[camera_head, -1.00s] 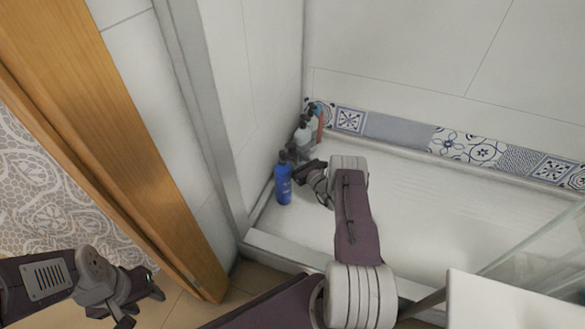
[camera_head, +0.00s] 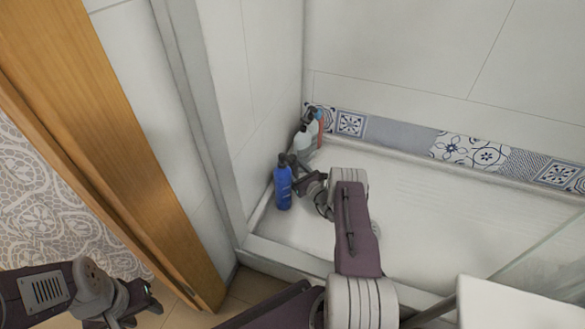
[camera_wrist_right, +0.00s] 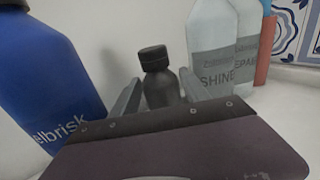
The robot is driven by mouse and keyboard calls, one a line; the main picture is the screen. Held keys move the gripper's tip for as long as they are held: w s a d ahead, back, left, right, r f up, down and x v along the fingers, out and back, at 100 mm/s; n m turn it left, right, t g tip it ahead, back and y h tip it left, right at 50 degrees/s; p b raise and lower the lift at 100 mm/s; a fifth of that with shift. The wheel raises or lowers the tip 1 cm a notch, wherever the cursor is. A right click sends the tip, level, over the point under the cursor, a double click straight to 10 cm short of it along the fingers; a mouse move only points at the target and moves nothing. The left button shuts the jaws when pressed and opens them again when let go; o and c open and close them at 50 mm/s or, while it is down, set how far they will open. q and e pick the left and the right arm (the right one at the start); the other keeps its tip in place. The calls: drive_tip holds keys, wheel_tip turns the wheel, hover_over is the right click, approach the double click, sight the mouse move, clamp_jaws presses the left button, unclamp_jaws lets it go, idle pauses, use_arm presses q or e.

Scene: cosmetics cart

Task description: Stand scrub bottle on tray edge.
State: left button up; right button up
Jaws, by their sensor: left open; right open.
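A small dark bottle with a black cap (camera_wrist_right: 158,82) stands upright between the spread fingers of my right gripper (camera_wrist_right: 157,95) in the right wrist view. No label on it is readable, so I cannot tell whether it is the scrub bottle. In the head view my right gripper (camera_head: 302,173) is open beside the bottles in the corner of the white shower tray (camera_head: 430,205), and the dark bottle is mostly hidden there. A blue bottle (camera_head: 283,188) stands upright left of that gripper. The tray's front edge (camera_head: 290,256) is bare. My left gripper (camera_head: 143,310) is open and empty at lower left.
Pale bottles (camera_head: 303,140) and an orange-red one (camera_head: 320,128) stand behind the dark bottle near the tiled wall. The blue bottle (camera_wrist_right: 45,85) is close on the left in the wrist view. The tray's right side is clear. A glass panel (camera_head: 545,262) stands at right.

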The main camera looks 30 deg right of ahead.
drive_tip(key=s+p, duration=0.1)
drive_tip(key=s+r+p, duration=0.1)
drive_tip(key=s+p, duration=0.1)
drive_tip(key=shift+s+d, duration=0.1)
drive_tip(key=shift+d, duration=0.1)
drive_tip(key=p, duration=0.5)
approach(296, 168)
drive_tip(key=shift+f, duration=0.5)
